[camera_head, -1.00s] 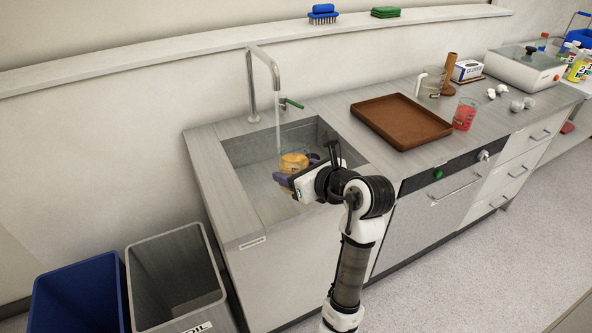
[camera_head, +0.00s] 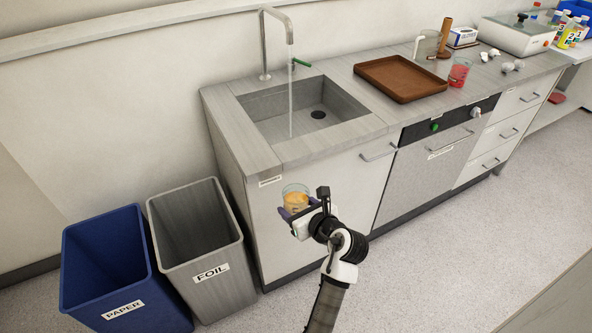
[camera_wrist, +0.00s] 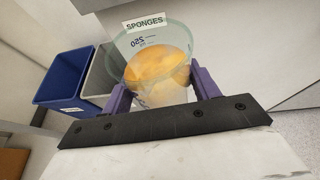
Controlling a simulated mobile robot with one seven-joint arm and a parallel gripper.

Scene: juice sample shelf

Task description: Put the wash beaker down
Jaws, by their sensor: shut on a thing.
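The wash beaker (camera_head: 294,199) is a clear glass beaker with orange-yellow contents. My gripper (camera_head: 297,212) is shut on it and holds it in the air in front of the sink cabinet, below counter height. In the wrist view the beaker (camera_wrist: 155,62) sits between the two purple fingers of my gripper (camera_wrist: 160,88), and its graduation marks show. The beaker looks roughly upright in the head view. The sink (camera_head: 340,112) behind it is empty, with water running from the tap (camera_head: 290,40).
A grey FOIL bin (camera_head: 205,250) and a blue PAPER bin (camera_head: 115,265) stand left of the beaker. On the counter are a brown tray (camera_head: 400,78), a beaker of red liquid (camera_head: 459,72) and a clear jug (camera_head: 427,46). The floor at the right is clear.

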